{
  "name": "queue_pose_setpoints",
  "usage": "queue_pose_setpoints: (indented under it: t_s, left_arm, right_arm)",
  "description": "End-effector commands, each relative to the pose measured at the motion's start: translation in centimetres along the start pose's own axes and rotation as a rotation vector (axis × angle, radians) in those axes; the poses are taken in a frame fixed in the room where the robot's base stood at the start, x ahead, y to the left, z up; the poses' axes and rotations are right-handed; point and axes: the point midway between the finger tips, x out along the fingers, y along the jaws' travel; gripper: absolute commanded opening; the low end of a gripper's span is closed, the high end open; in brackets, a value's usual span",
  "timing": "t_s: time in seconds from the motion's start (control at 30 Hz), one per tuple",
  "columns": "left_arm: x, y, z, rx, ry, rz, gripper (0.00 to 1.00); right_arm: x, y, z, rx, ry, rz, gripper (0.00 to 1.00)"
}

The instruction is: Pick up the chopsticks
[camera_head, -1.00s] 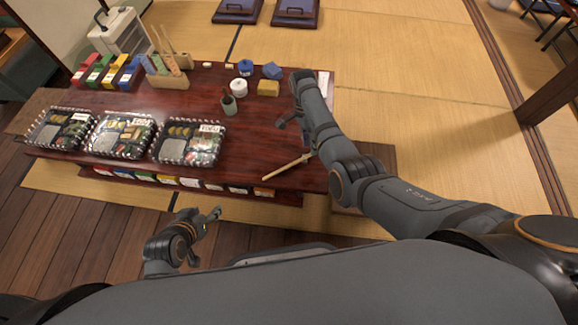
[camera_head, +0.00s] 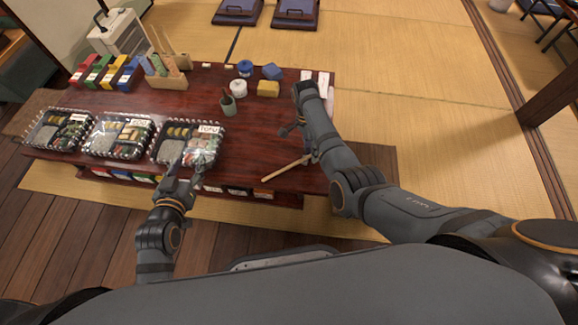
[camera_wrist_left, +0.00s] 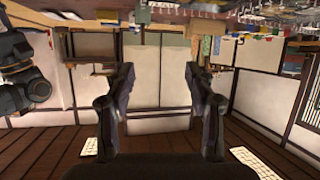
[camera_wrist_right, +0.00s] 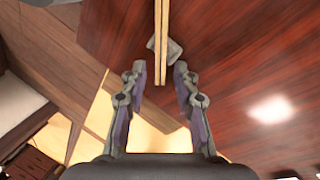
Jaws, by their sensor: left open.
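The pale wooden chopsticks (camera_head: 283,170) lie near the front right of the dark red table. In the right wrist view the chopsticks (camera_wrist_right: 161,30) run up and away from between the fingers, across a small grey rest (camera_wrist_right: 174,52). My right gripper (camera_wrist_right: 159,70) is open, with the near end of the chopsticks between its fingertips; I cannot tell whether they touch. In the head view my right arm partly hides that area. My left gripper (camera_head: 184,168) is open and empty by the table's front edge, near the rightmost bento box (camera_head: 189,143).
More bento boxes (camera_head: 119,136) stand at the left. A small green cup (camera_head: 228,105), a white pot (camera_head: 238,88) and a yellow block (camera_head: 268,88) are further back. The table (camera_head: 250,135) is bare between the rightmost bento and the chopsticks.

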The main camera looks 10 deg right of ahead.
Motion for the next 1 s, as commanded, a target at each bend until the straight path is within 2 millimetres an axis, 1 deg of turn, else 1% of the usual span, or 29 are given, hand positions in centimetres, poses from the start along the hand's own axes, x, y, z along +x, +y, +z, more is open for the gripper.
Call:
queue_pose_setpoints:
  t_s: [0.03, 0.17, 0.2, 0.47, 0.67, 0.77, 0.87, 1.0]
  left_arm:
    - [0.0, 0.0, 0.0, 0.000, -0.001, 0.000, 0.55]
    - [0.0, 0.0, 0.0, 0.000, -0.001, 0.000, 0.55]
    - [0.0, 0.0, 0.0, 0.000, -0.001, 0.000, 0.55]
    - [0.0, 0.0, 0.0, 0.000, -0.001, 0.000, 0.55]
    - [-0.1, 0.0, 0.7, -0.003, -0.034, 0.001, 0.55]
    - [-0.3, 0.1, 1.8, -0.005, -0.089, 0.003, 0.55]
    - [-0.8, 0.2, 3.6, -0.009, -0.174, 0.005, 0.55]
    - [-2.0, 0.3, 6.7, -0.015, -0.324, 0.011, 0.55]
  right_arm:
    - [0.0, 0.0, 0.0, 0.000, 0.000, 0.000, 0.19]
    - [0.0, 0.0, 0.0, 0.000, 0.000, 0.000, 0.01]
    - [0.0, 0.0, 0.0, 0.000, 0.000, 0.000, 0.00]
    - [0.0, 0.0, 0.0, 0.000, 0.000, 0.000, 0.00]
    - [-0.2, 0.1, -0.1, 0.000, 0.000, 0.000, 0.00]
    - [-0.5, 0.2, -0.1, 0.000, 0.000, 0.000, 0.00]
    - [-0.8, 0.4, -0.2, -0.001, 0.000, 0.001, 0.00]
    - [-1.4, 0.7, -0.5, -0.001, 0.001, 0.001, 0.00]
